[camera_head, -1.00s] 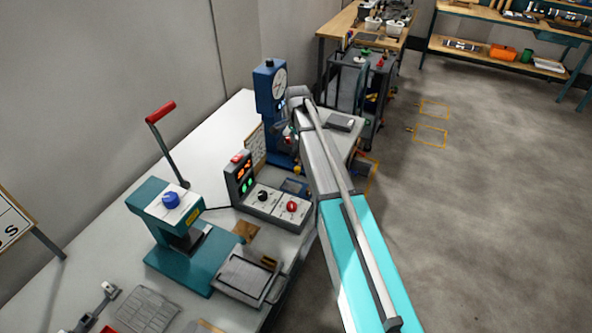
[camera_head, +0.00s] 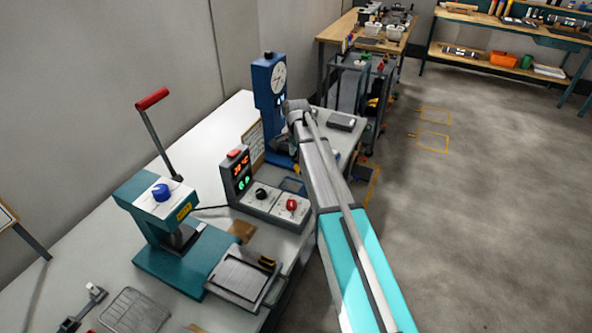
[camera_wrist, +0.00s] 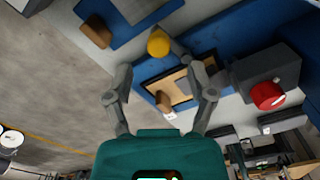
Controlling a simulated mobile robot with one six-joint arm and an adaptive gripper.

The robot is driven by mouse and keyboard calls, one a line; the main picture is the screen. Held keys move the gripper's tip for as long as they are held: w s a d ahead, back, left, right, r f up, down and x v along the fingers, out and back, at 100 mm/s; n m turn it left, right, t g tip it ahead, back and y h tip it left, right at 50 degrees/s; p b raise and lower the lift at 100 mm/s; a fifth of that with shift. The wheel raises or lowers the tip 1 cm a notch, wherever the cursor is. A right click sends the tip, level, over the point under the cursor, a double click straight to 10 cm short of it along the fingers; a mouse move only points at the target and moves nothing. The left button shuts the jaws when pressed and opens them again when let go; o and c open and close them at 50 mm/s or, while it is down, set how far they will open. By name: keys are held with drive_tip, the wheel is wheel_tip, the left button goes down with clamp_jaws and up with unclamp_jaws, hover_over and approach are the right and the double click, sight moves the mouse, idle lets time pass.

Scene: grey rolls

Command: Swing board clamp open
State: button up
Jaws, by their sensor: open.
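In the wrist view a blue fixture (camera_wrist: 222,37) carries a tan board with a dark panel (camera_wrist: 184,86). A yellow ball knob (camera_wrist: 158,43) on a short grey lever stands at the fixture, and looks like the clamp's handle. My gripper (camera_wrist: 161,72) is open, one finger on each side of the fixture's near part, with the knob just beyond the fingertips. Nothing is held. I cannot tell whether a finger touches anything. In the head view the blue fixture (camera_head: 293,186) shows partly beside my arm, which hides the gripper and knob.
A grey box with a red button (camera_wrist: 268,95) sits close right of my fingers. In the head view a blue dial-gauge stand (camera_head: 268,85), a control box (camera_head: 262,200) and a teal press with a red lever (camera_head: 152,98) crowd the bench. Open floor (camera_head: 480,200) lies right.

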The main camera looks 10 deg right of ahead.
sight(296, 165)
drive_tip(key=shift+f+b, duration=1.85)
drive_tip(key=shift+f, duration=0.35)
clamp_jaws()
drive_tip(key=shift+a, duration=0.1)
